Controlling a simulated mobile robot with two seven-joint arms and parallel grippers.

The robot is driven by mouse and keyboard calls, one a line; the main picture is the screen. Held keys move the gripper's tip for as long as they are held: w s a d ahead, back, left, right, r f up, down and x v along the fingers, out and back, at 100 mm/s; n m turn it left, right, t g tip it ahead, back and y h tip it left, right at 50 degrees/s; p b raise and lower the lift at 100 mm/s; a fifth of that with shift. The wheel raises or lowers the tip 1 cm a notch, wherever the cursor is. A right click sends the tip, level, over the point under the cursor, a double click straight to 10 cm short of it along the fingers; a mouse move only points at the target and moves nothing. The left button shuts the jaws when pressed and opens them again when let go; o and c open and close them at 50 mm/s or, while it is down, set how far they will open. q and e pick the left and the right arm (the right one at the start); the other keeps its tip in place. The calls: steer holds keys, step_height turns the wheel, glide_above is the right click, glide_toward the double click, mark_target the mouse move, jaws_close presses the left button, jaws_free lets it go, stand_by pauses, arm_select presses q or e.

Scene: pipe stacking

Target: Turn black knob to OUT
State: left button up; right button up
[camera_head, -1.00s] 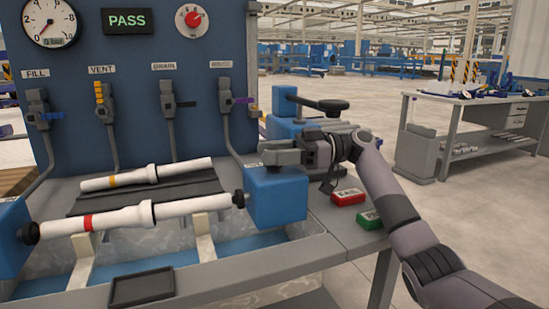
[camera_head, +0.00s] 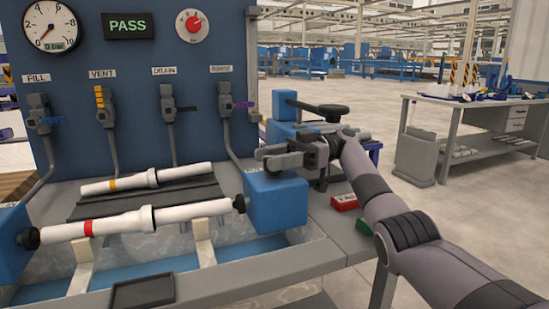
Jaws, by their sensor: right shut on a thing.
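My right gripper (camera_head: 272,157) reaches in from the right over the top of the near blue block (camera_head: 277,205). Its grey jaws are shut on a knob at the block's top. The jaws hide almost all of that knob, so I cannot read its setting. A small white label shows beside it at the block's top left edge, too small to read. My left gripper is not in view.
A white pipe with a red band (camera_head: 110,226) lies across the trough, its right end at a black plug on the block. A second pipe (camera_head: 180,175) lies behind on a dark tray. A red box (camera_head: 345,202) sits right of the block. The display (camera_head: 128,26) reads PASS.

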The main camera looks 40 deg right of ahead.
steer(key=shift+a, duration=0.15)
steer(key=o, duration=1)
steer(key=shift+c, duration=0.2)
